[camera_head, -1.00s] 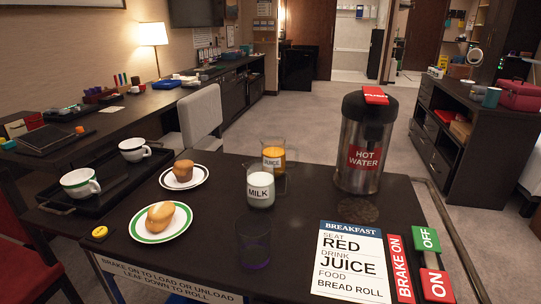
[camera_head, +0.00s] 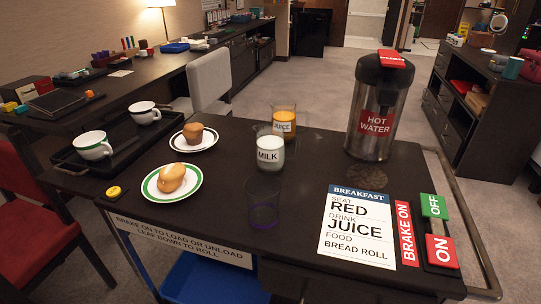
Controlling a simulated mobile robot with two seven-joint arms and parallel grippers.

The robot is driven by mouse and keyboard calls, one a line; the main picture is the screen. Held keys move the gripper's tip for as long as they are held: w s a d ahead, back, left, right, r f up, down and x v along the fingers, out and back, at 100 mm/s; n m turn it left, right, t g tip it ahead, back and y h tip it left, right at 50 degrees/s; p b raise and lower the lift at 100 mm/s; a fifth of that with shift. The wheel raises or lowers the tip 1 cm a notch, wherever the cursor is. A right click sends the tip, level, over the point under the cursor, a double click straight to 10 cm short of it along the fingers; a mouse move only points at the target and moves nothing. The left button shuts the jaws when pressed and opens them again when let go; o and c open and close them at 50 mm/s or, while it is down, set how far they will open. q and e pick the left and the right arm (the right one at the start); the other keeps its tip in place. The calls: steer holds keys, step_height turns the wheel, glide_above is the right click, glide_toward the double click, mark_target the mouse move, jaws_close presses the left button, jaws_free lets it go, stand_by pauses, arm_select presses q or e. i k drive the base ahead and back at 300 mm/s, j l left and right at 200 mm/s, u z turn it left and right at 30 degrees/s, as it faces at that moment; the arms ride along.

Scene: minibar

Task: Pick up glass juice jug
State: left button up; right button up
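The glass juice jug (camera_head: 284,117) stands upright on the dark trolley top, towards its far edge. It holds orange juice and carries a white JUICE label. The glass milk jug (camera_head: 270,154) stands just in front of it and slightly left, overlapping its lower part in the picture. Neither of my grippers shows in the head view.
A clear glass (camera_head: 263,204) stands nearer the front. The hot water urn (camera_head: 372,105) stands to the right. A muffin plate (camera_head: 211,140) and bread roll plate (camera_head: 151,188) are left. A breakfast card (camera_head: 336,243) and brake switch (camera_head: 436,225) lie front right.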

mark_target(284, 113)
steer(key=i+j+z, duration=0.4)
steer(key=i, duration=0.3)
steer(key=i+j+z, duration=0.4)
steer(key=i+j, duration=0.2)
steer(key=i+j+z, duration=0.35)
steer(key=i+j, duration=0.15)
steer(key=j, duration=0.4)
